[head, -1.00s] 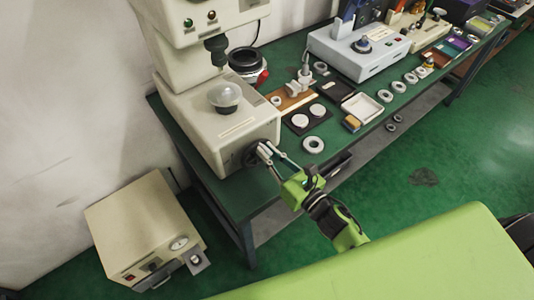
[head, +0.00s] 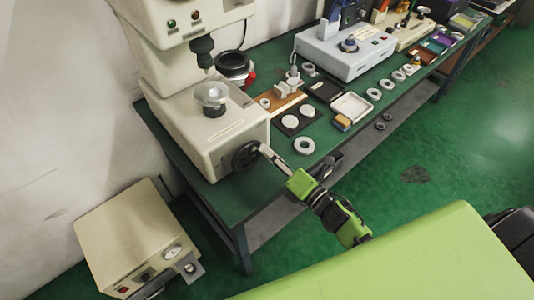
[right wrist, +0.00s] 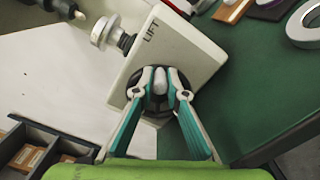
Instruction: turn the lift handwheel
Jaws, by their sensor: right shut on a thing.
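The lift handwheel (head: 244,156) is a dark round wheel on the front face of a beige bench machine (head: 205,125). My right gripper (head: 263,149) reaches it from the lower right. In the right wrist view my right gripper (right wrist: 160,88) has its two fingers closed on the dark handwheel (right wrist: 181,102), with a pale grip between the tips. The word LIFT is printed on the housing (right wrist: 178,55) beside it. My left gripper is not in view.
The green bench (head: 240,195) holds a pale ring (head: 304,146), a black pad with white discs (head: 298,119), a white tray (head: 352,106) and a blue-grey instrument (head: 345,55). A beige box (head: 135,240) stands on the floor at lower left.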

